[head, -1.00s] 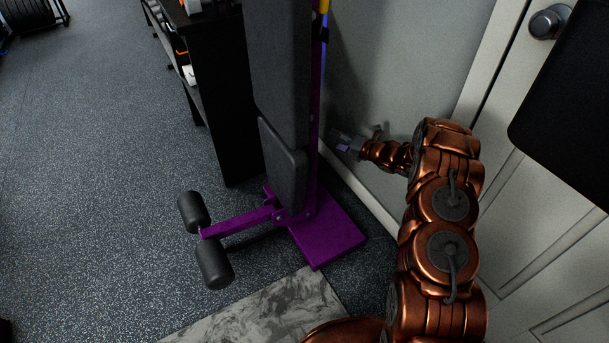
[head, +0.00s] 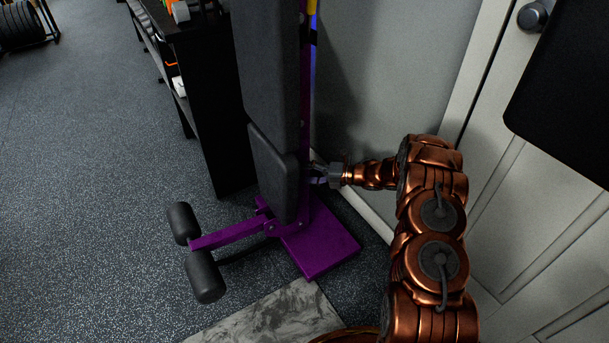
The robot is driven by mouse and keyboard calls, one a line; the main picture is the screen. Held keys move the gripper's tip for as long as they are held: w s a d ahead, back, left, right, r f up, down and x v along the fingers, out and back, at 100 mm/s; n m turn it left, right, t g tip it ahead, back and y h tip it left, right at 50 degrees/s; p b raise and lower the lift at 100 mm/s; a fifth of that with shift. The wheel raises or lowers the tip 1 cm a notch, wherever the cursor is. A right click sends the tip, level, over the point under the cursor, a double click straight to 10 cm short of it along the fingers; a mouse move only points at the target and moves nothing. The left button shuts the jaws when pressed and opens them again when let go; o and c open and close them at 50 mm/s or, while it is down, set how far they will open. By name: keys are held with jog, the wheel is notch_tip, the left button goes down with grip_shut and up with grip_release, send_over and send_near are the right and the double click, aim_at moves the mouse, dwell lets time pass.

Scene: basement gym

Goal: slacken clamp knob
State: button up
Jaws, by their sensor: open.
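A folded bench with black pads (head: 272,90) and a purple frame (head: 318,243) stands upright in the middle of the head view. My gripper (head: 317,174) is at the right side of the bench's purple upright, just above the base plate. Its jaws are open, and their tips reach close to the upright, partly behind the pad's edge. The clamp knob cannot be made out; it may be hidden by the pad or my gripper. Whether the fingers touch anything cannot be told.
A black shelf (head: 215,110) stands left behind the bench. Foam rollers (head: 205,276) stick out at the bench's front left. A grey wall (head: 390,70) and a white door (head: 530,220) close off the right. The speckled floor (head: 100,180) on the left is clear.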

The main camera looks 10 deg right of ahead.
jog(key=shift+w+a+f, duration=0.1)
jog(key=shift+w+a, duration=0.2)
jog(key=shift+a, duration=0.2)
jog(key=c, duration=1.2)
jog(key=shift+o, duration=0.2)
jog(key=shift+a+f+m+t+y+p, duration=0.1)
jog(key=shift+f+m+t+y+p, duration=0.1)
jog(key=shift+m+t+y+p, duration=0.8)
jog(key=shift+d+f+m+t+y+p, duration=0.1)
jog(key=shift+f+m+t+y+p, duration=0.35)
jog(key=shift+m, duration=0.95)
jog(key=shift+a+m+t+y+p, duration=0.1)
jog(key=shift+m+t+y+p, duration=0.35)
jog(key=shift+m+y, duration=0.65)
jog(key=shift+m+t, duration=0.3)
